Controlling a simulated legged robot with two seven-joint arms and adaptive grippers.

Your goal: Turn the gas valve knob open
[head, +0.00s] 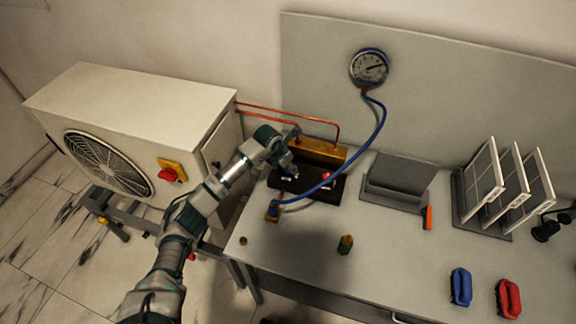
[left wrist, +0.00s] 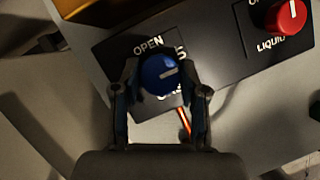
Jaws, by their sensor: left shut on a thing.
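The blue gas valve knob (left wrist: 158,74) sits on a dark panel (left wrist: 105,50) with the word OPEN above it. Its white mark points to the right, slightly up. My left gripper (left wrist: 160,88) is shut on the knob, one finger on each side. Part of the lettering beside and below the knob is hidden. In the head view my left gripper (head: 287,164) reaches down to the black valve block, and the arm hides much of that spot. My right gripper is not in view.
A red knob (left wrist: 286,17) marked LIQUID is on the same panel. A blue hose (head: 372,135) runs from a gauge (head: 369,67) to a fitting on the bench. Copper pipes (head: 300,112) run behind the gripper. An outdoor unit (head: 140,120) stands at left.

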